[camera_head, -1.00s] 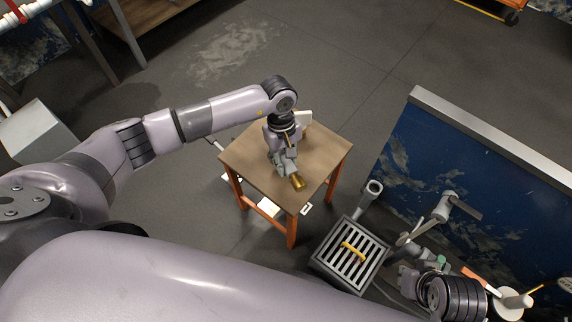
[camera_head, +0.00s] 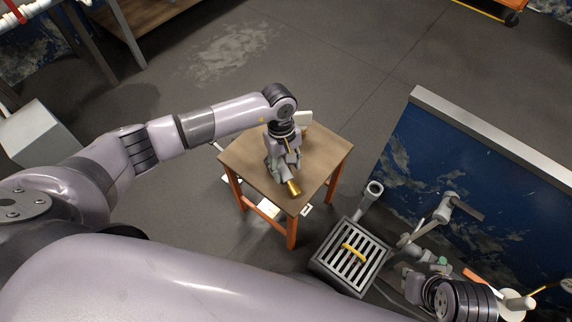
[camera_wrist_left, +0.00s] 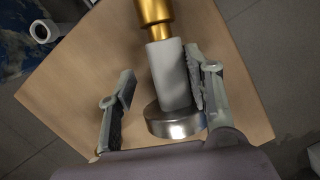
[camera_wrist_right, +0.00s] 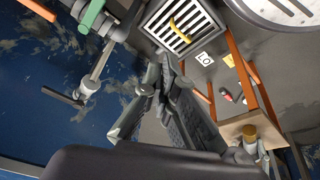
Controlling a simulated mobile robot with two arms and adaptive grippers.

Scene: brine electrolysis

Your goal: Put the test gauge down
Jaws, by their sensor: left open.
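The test gauge has a brass end (camera_wrist_left: 155,12), a pale grey body (camera_wrist_left: 170,75) and a round metal part (camera_wrist_left: 175,122). It appears to lie on the wooden top of a small table (camera_head: 245,160); its brass end (camera_head: 293,187) shows near the front corner in the head view. My left gripper (camera_wrist_left: 163,85) is open around the grey body. Its right finger is close against the body, and a gap shows at the left finger; contact is unclear. My right gripper (camera_wrist_right: 162,70) has its fingertips together, with nothing seen between them, well away from the gauge.
A grey slotted box (camera_head: 352,255) with a yellow handle-like piece stands right of the table. A grey pipe end (camera_head: 373,188) is beside it. A blue wall (camera_head: 440,150) bounds the right. Open floor (camera_head: 300,60) lies behind the table.

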